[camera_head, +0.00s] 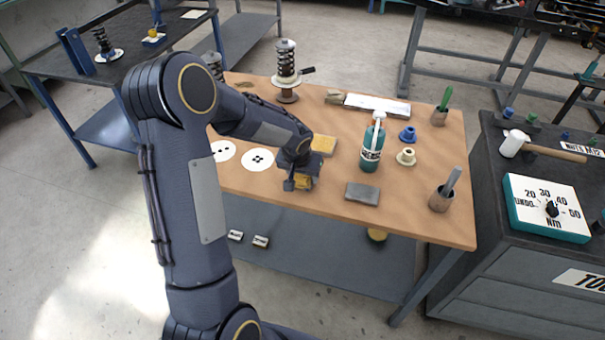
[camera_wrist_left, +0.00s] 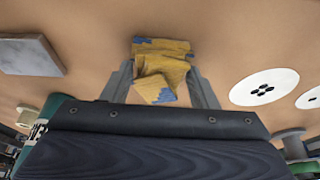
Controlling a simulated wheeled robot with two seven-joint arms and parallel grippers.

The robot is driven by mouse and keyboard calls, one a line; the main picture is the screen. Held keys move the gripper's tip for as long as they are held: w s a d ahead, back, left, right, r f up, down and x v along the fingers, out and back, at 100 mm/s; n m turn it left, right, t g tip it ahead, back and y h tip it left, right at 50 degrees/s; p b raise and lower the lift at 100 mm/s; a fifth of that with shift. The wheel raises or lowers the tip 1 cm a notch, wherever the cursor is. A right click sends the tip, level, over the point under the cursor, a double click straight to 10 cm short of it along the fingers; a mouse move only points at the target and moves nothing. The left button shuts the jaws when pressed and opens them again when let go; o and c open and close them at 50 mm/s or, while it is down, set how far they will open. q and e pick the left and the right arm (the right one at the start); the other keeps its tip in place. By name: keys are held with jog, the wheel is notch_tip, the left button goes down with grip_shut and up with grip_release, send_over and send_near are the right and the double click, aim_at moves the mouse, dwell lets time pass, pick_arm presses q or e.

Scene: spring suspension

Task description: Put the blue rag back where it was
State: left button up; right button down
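No plain blue rag shows. A folded yellow cloth with blue patches (camera_wrist_left: 163,66) lies bunched between the fingers of my left gripper (camera_wrist_left: 161,78) in the left wrist view. Both fingers meet its sides, and part of it reaches past the fingertips. In the head view my left gripper (camera_head: 301,179) is low over the near edge of the wooden table, with the yellow cloth (camera_head: 304,183) at its fingers. Whether the cloth touches the table is hard to tell. My right gripper is not in view.
White discs (camera_head: 257,159) are to the left, a grey slab (camera_head: 362,194) to the right. A green bottle (camera_head: 372,150) and a spring assembly (camera_head: 287,65) stand farther back. Bare wood lies around the slab.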

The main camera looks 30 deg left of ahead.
pick_arm(q)
jog(key=shift+o, duration=1.2)
jog(key=shift+r, duration=0.2)
jog(key=a+v, duration=0.1)
jog(key=v, duration=1.1)
jog(key=s+d+r+h, duration=0.1)
jog(key=s+d, duration=0.2)
jog(key=s, duration=0.5)
jog(key=s+d+r+t+h, duration=0.1)
jog(key=s+d, duration=0.3)
jog(key=s, duration=0.4)
jog(key=s+d+r+h, duration=0.2)
jog(key=s+d, duration=0.2)
jog(key=s, duration=0.4)
jog(key=shift+d+r+m+t+h, duration=0.2)
jog(key=shift+r+m+t+h, duration=0.1)
jog(key=shift+r+m+t, duration=0.1)
